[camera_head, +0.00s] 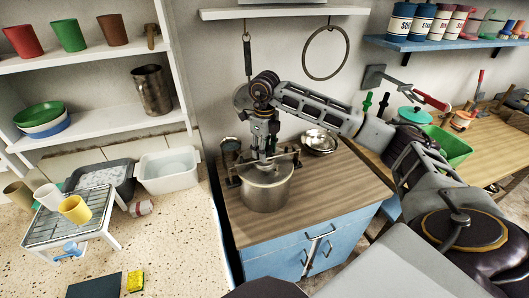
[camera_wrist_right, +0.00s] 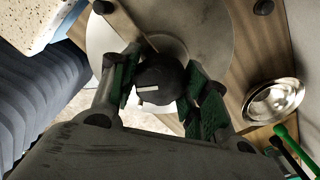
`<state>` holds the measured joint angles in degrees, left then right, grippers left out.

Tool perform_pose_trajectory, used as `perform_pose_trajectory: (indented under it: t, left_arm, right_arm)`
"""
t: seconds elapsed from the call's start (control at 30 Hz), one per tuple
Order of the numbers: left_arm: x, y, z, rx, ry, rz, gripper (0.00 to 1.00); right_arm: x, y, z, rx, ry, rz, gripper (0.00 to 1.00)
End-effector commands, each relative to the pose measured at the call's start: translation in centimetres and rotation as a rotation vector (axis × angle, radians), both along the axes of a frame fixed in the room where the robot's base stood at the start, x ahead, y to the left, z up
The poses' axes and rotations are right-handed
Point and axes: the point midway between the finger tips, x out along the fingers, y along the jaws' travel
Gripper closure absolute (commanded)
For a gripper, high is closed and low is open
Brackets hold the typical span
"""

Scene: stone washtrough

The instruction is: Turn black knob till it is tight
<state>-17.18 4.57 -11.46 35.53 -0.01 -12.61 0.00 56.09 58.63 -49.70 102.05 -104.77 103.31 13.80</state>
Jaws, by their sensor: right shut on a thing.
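A metal pot (camera_head: 266,190) with a lid stands on the wooden top of a blue cabinet. My right gripper (camera_head: 266,152) reaches down over the middle of its lid. In the right wrist view the black knob (camera_wrist_right: 160,78), with a white mark on it, sits between the green-padded fingers of my right gripper (camera_wrist_right: 162,92). The fingers are shut on the knob. The lid (camera_wrist_right: 205,35) shows grey around it. Where the knob meets the lid is mostly hidden. My left gripper is not in view.
Metal bowls (camera_head: 319,141) stand right of the pot on the wooden top (camera_head: 330,188). A dish rack (camera_head: 72,222) with cups and a white basin (camera_head: 169,170) are on the speckled counter at left. A ring hangs on the wall behind.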

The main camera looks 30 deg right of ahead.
Motion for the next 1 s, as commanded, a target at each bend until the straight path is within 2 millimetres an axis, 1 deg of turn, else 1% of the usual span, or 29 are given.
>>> perform_pose_trajectory:
  t: [0.8,1.0]
  left_arm:
    - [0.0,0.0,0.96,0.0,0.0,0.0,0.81]
    - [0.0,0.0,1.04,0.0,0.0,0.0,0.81]
  right_arm:
    - [0.03,-0.01,0.07,0.0,-0.001,-0.475,0.66]
    - [0.03,-0.02,0.03,0.0,-0.001,-0.536,0.66]
